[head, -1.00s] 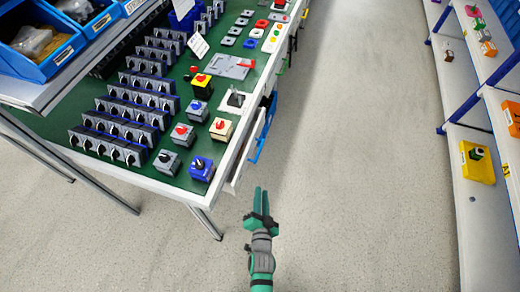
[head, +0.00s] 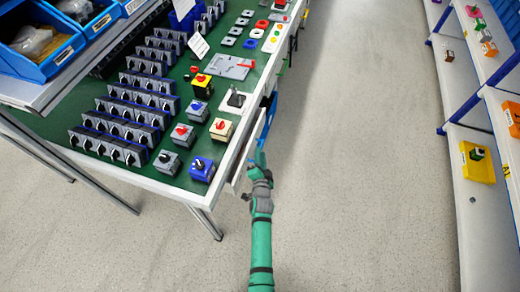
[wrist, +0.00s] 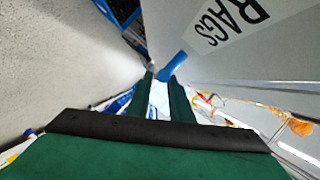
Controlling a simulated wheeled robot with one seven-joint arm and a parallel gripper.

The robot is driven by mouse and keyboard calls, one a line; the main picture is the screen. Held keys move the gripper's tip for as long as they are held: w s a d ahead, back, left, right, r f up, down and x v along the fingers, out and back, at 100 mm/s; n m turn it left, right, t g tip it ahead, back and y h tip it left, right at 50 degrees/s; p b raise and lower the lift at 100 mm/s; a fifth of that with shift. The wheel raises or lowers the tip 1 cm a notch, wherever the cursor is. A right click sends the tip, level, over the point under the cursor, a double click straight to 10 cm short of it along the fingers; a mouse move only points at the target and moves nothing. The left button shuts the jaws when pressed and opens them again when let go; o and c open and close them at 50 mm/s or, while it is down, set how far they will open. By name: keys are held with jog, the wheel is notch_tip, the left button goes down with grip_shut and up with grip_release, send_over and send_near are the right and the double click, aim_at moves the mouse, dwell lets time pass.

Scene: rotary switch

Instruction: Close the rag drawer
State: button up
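The rag drawer's grey front (wrist: 250,52) fills the upper right of the wrist view and carries a large "RAGS" label (wrist: 230,18). In the head view the front (head: 240,166) shows under the table's right edge, partly hidden by my gripper; how far it stands out is hard to tell. A blue bar, seemingly its handle (wrist: 172,67), lies just past my fingertips; the blue also shows in the head view (head: 266,120). My gripper (head: 260,158) is beside the drawer front. In the wrist view its green fingers (wrist: 160,82) are apart with nothing visibly held.
The green-topped table (head: 165,184) holds many rotary switches and small boxes. Blue bins (head: 40,45) stand on a shelf at upper left. A shelf unit (head: 478,215) with coloured parts stands at right. The floor aisle (head: 360,150) between is clear.

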jog(key=shift+x, duration=1.85)
grip_shut()
